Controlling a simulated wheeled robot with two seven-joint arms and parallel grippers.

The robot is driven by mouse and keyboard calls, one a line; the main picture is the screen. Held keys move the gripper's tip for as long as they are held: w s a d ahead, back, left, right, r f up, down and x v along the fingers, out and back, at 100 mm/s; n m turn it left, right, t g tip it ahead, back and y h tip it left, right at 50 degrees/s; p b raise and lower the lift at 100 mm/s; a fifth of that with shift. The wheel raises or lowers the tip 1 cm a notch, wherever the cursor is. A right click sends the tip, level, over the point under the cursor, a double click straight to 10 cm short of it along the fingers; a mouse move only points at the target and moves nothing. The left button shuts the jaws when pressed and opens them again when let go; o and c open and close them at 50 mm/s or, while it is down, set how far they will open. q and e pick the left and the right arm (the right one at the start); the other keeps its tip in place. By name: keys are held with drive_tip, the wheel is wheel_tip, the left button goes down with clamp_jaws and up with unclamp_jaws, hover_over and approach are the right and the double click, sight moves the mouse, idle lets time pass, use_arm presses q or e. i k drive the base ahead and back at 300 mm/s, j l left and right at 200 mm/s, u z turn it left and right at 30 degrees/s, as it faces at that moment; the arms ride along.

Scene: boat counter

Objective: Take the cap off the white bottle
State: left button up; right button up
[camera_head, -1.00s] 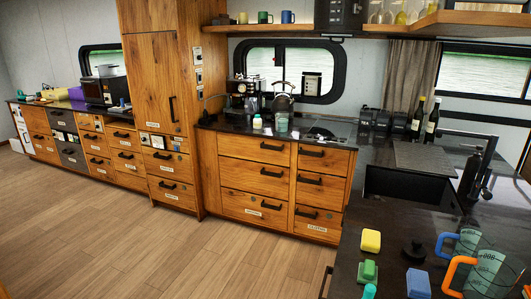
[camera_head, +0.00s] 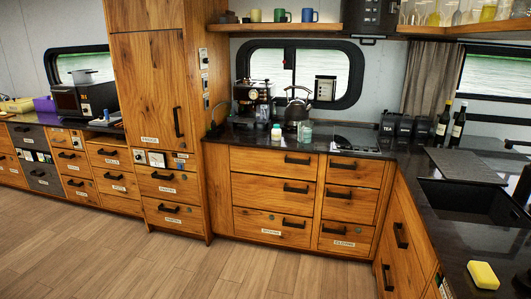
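A small white bottle (camera_head: 276,134) stands upright on the dark counter by the far wall. Its upper part, apparently the cap, looks pale or yellowish, but it is too small to make out clearly. A greenish glass or jar (camera_head: 305,132) stands just to its right. Neither of my grippers shows in the head view.
A coffee machine (camera_head: 253,101) and a kettle (camera_head: 297,107) stand behind the bottle. A stove top (camera_head: 355,141) and dark canisters (camera_head: 405,128) are to the right. A sink (camera_head: 465,202) and yellow sponge (camera_head: 483,275) lie on the right counter. The wooden floor (camera_head: 230,262) ahead is clear.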

sight(277, 133)
drive_tip(key=i, duration=0.5)
drive_tip(key=i+j+z, duration=0.15)
drive_tip(key=i, duration=0.35)
drive_tip(key=i+j, duration=0.1)
drive_tip(key=i, duration=0.4)
drive_tip(key=z, duration=0.05)
